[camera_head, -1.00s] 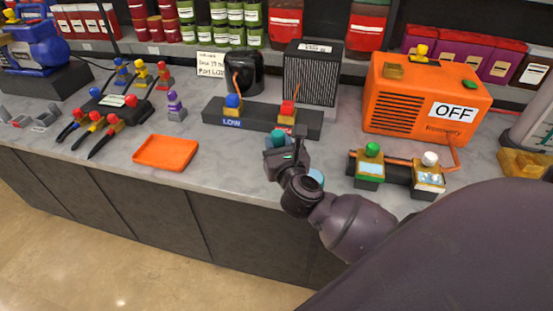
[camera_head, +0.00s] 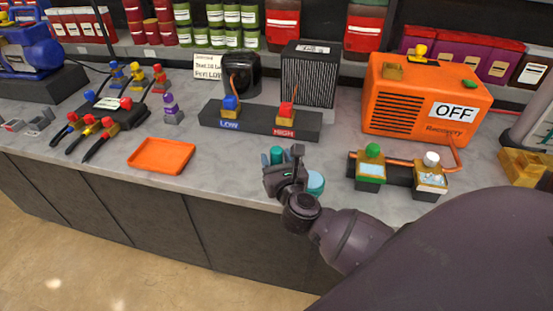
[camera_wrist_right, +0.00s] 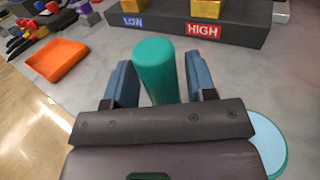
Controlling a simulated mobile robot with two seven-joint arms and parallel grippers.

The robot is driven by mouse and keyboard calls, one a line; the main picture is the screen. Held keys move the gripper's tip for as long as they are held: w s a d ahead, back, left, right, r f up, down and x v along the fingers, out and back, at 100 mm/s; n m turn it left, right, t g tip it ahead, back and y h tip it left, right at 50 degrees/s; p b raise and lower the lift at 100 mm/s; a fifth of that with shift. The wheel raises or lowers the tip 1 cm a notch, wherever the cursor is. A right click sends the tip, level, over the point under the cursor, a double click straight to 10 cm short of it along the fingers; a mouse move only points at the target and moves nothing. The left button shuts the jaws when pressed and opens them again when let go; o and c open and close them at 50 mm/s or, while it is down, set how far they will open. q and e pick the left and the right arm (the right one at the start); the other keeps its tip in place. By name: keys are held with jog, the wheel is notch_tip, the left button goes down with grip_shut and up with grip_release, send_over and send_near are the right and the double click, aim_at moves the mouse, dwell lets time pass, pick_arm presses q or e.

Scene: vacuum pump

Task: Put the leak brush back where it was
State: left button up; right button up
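The leak brush appears as a teal cylinder (camera_wrist_right: 157,70) in the right wrist view, lying between the two fingers. Its lower end is hidden by my gripper. In the head view its teal top (camera_head: 276,155) shows just behind the fingers. My left gripper is out of view.
An orange tray (camera_head: 162,155) lies to the left. The dark LOW/HIGH block (camera_head: 258,123) stands behind the gripper. Green-and-gold valve fittings (camera_head: 370,168) stand to the right, before the orange recovery machine (camera_head: 425,100). Bare counter (camera_head: 225,165) lies between tray and gripper.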

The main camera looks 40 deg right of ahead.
jog(key=shift+o, duration=0.4)
jog(key=shift+r, duration=0.1)
jog(key=shift+s+r, duration=0.1)
jog(key=s+a+n+t+y, duration=0.2)
jog(key=s+a+n, duration=0.3)
jog(key=s+n, duration=0.5)
jog(key=s+f+n+g+y, duration=0.1)
jog(key=s+f+n+g, duration=0.3)
jog(key=f+n, duration=0.5)
jog(key=s+f+n+g+y, duration=0.2)
jog(key=f+n, duration=0.8)
jog(key=n, duration=1.1)
jog(key=s+g, duration=0.2)
jog(key=s, duration=0.2)
jog(key=shift+s+d+f+n+y, duration=0.15)
jog(key=shift+f+n+y, duration=0.15)
jog(key=shift+n, duration=0.1)
